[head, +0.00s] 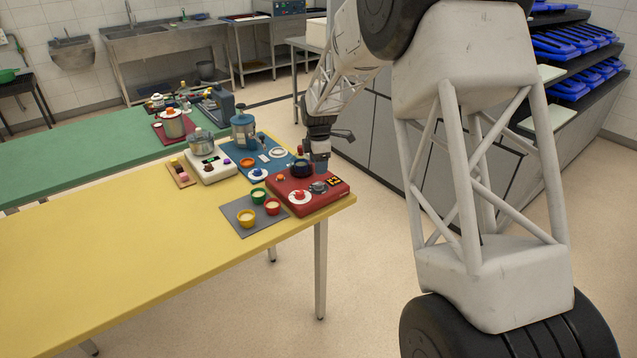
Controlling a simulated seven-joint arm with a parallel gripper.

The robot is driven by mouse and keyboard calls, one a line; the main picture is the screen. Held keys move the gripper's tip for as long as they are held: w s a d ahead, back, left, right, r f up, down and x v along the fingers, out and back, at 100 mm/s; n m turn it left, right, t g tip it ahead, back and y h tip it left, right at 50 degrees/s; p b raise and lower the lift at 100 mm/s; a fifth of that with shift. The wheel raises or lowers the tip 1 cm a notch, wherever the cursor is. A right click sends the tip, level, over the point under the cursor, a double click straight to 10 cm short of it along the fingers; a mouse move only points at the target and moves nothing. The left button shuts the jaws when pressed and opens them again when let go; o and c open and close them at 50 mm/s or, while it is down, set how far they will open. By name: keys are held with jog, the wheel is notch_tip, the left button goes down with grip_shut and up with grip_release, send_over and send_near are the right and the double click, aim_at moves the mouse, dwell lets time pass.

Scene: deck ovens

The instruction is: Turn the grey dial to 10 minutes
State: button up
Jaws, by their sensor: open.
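A red box-shaped unit (328,201) sits at the right corner of the yellow table. A small grey dial (318,187) is on its top face, between a red knob on a white disc (300,196) and a small black panel with yellow markings (337,181). The dial's scale and pointer are too small to read. My gripper (320,169) hangs just behind and above the grey dial, pointing down, and appears apart from it. Its jaws are open, with nothing seen between them.
A grey mat (231,213) with several coloured cups lies left of the unit. A blue board (258,160) with a blue-topped pot (243,130) and a white appliance (211,165) stand behind. The front of the yellow table (110,250) is clear.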

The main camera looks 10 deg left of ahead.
aim_at(318, 183)
jog(key=shift+f, duration=0.1)
jog(key=shift+f, duration=3.8)
jog(key=c, duration=0.9)
